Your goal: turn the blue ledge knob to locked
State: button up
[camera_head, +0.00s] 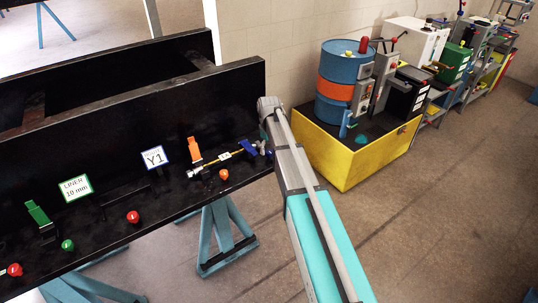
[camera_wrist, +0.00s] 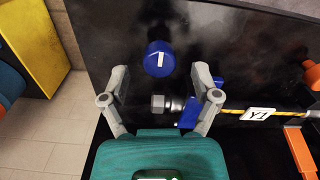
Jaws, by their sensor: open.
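The blue ledge knob (camera_wrist: 159,58) is a round blue cap with a white pointer mark, on the black ledge (camera_wrist: 235,60) in the wrist view. My gripper (camera_wrist: 160,76) is open, with one finger on each side of the knob in the picture. I see no contact between fingers and knob. No locked label can be read.
A metal hose fitting (camera_wrist: 160,103) and a blue lever (camera_wrist: 190,112) sit close to my fingers.

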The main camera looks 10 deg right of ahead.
jog(key=shift+f+b, duration=0.45)
jog(key=shift+f, duration=0.2)
grip_shut()
